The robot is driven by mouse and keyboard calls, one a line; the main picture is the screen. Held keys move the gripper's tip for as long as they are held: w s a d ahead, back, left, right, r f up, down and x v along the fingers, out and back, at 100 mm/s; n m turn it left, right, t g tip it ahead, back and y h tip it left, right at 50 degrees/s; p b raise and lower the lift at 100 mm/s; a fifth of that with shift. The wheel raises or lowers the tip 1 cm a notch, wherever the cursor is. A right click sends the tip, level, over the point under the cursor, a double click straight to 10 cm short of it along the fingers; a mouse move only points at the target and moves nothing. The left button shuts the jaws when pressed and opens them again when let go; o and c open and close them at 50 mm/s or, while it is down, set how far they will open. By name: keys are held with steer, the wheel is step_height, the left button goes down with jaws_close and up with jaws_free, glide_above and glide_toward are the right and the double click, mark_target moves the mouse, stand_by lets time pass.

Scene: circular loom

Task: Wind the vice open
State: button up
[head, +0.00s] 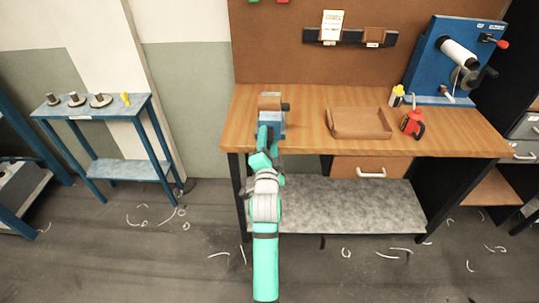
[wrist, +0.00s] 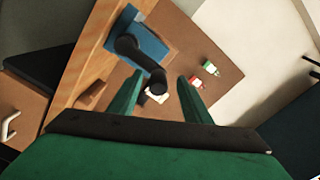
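The vice (head: 271,124) stands at the front left of the wooden workbench, with a blue body and a brown block at its top. In the wrist view its blue body (wrist: 143,32) shows with a black crank handle (wrist: 138,55) reaching towards me. My gripper (wrist: 160,84) is open, its two green fingers spread on either side of the handle's knob end. I cannot tell whether the fingers touch it. In the head view my gripper (head: 266,134) is in front of the vice and hides its lower front. The jaw gap is not clear.
On the bench (head: 310,100) are a brown tray (head: 343,133), a red can (head: 410,125), a yellow-capped bottle (head: 396,98) and a blue winding machine (head: 425,65). A brown board (head: 280,50) rises behind. A blue side table (head: 90,112) stands left. Bench between vice and tray is clear.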

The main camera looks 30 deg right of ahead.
steer(key=shift+f, duration=0.1)
steer(key=v, duration=0.8)
